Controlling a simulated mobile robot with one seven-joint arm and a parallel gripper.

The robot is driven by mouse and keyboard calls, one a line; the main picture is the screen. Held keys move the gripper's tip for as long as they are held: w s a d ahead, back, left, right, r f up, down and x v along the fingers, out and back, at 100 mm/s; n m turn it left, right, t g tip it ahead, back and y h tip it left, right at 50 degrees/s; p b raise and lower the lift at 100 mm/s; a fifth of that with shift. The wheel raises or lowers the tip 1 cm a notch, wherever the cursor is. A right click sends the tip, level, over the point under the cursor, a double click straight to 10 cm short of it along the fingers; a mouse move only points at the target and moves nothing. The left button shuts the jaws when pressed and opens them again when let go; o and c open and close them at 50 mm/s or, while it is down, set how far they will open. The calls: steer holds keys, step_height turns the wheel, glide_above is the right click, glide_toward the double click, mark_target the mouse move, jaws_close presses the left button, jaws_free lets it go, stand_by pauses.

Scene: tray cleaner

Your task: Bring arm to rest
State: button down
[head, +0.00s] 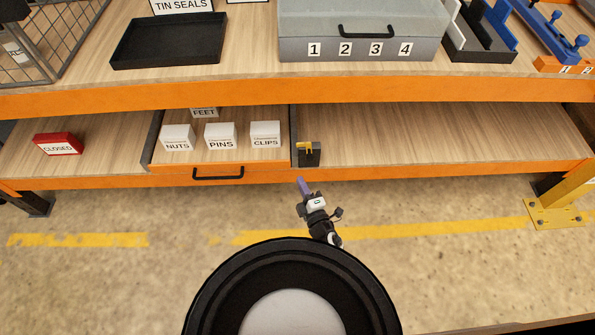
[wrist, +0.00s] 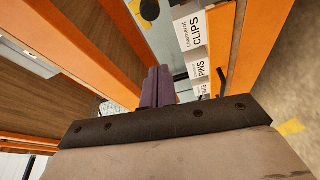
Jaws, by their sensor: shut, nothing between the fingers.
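My gripper (head: 303,186) shows in the head view in front of the lower shelf, just below the shelf's orange front edge and right of the drawer handle. In the wrist view its purple fingers (wrist: 157,87) are together, with nothing between them. Most of my arm is hidden behind my own round body part at the bottom of the head view.
An open drawer (head: 222,169) holds white boxes labelled NUTS (head: 177,138), PINS (head: 220,136) and CLIPS (head: 265,134). A small black and yellow block (head: 309,154) sits beside it. A red CLOSED sign (head: 58,144) lies left. The lower shelf's right side (head: 440,132) is bare.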

steer(key=shift+s+d, duration=0.25)
steer(key=shift+s, duration=0.4)
